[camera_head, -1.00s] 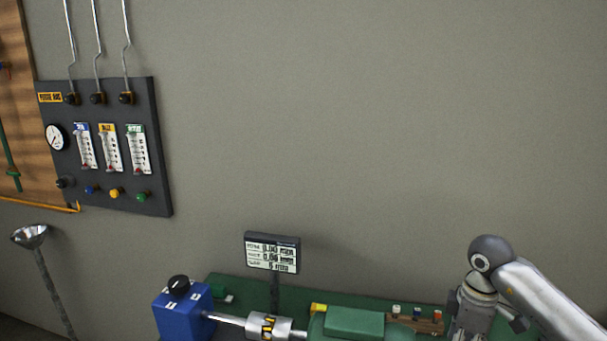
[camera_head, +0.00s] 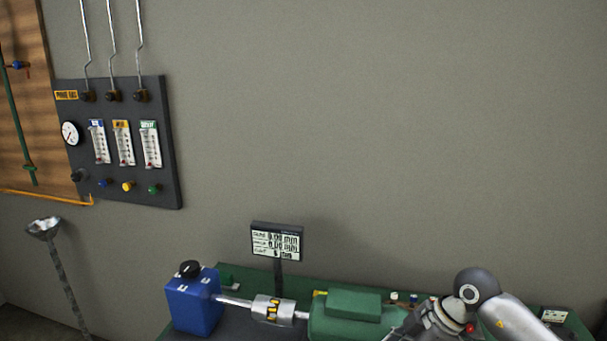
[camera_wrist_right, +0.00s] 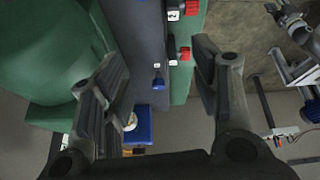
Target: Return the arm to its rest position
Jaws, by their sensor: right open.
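My right arm (camera_head: 492,306) comes in from the lower right of the head view, bent low over the green machine (camera_head: 345,310). Its gripper cannot be made out there. In the right wrist view my right gripper (camera_wrist_right: 160,68) is open, its two dark fingers wide apart with nothing held between them. The rounded green body (camera_wrist_right: 60,65) lies to the left in that view, beyond the left finger. My left arm and gripper are not in view.
A blue box (camera_head: 192,307) with a black knob is joined by a shaft and coupling (camera_head: 274,310) to the green machine. A small display (camera_head: 277,241) stands behind. A gauge panel (camera_head: 120,142) hangs on the wall. The space above the bench is clear.

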